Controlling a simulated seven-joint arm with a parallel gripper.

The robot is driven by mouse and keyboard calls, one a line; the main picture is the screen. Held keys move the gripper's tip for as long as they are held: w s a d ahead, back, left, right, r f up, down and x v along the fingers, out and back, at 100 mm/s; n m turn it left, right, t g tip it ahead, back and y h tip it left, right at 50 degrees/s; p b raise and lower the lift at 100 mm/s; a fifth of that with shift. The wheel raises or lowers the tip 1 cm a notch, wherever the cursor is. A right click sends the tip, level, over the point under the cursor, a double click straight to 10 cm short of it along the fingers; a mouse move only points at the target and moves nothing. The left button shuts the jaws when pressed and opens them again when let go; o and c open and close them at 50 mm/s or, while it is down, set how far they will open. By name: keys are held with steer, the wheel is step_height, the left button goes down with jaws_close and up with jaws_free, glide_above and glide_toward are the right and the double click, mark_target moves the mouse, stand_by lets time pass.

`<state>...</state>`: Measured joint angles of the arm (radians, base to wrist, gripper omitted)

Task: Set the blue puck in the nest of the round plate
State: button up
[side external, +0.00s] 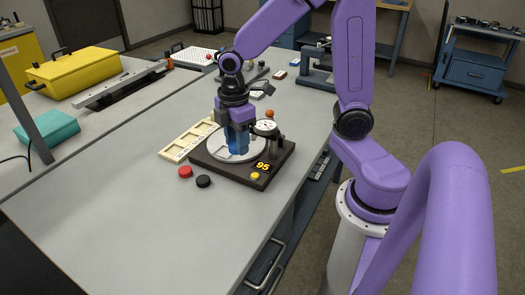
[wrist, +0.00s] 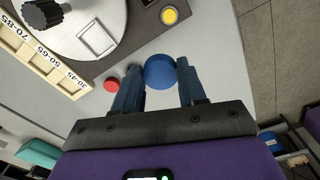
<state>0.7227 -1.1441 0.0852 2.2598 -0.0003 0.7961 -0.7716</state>
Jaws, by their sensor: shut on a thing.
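My gripper (wrist: 161,72) is shut on the blue puck (wrist: 160,71), which sits between its fingertips in the wrist view. In the side view my gripper (side external: 238,148) appears in front of the round plate (side external: 215,147); the fingers make the puck hard to tell apart there. The white round plate (wrist: 118,22) lies on a dark base, with a square-outlined nest (wrist: 97,39) near its edge. In the wrist view the nest is up and left of the puck, apart from it. The puck shows against the grey table and the base's edge.
The dark base (side external: 262,178) carries a dial gauge (side external: 266,128), a "95" display and a yellow button (side external: 255,176). A red puck (side external: 185,172) and a black puck (side external: 203,181) lie beside it. A labelled wooden rack (side external: 183,147) lies left. The front table is clear.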

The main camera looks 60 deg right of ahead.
steer(key=w+d+m, duration=0.1)
steer(key=w+d, duration=0.1)
steer(key=w, duration=0.1)
steer(key=w+d+f, duration=0.1)
steer(key=w+d, duration=0.1)
steer(key=w, duration=0.1)
steer(key=w+d+f+m, duration=0.1)
steer(key=w+d, duration=0.1)
steer(key=w, duration=0.1)
steer(key=shift+d+f+m, duration=0.15)
steer(key=shift+d+m, duration=0.05)
steer(key=shift+m, duration=0.1)
steer(key=shift+f, duration=2.55)
steer(key=o, duration=0.4)
steer(key=shift+c, duration=0.2)
steer(key=c, duration=0.3)
steer(key=shift+f, duration=0.1)
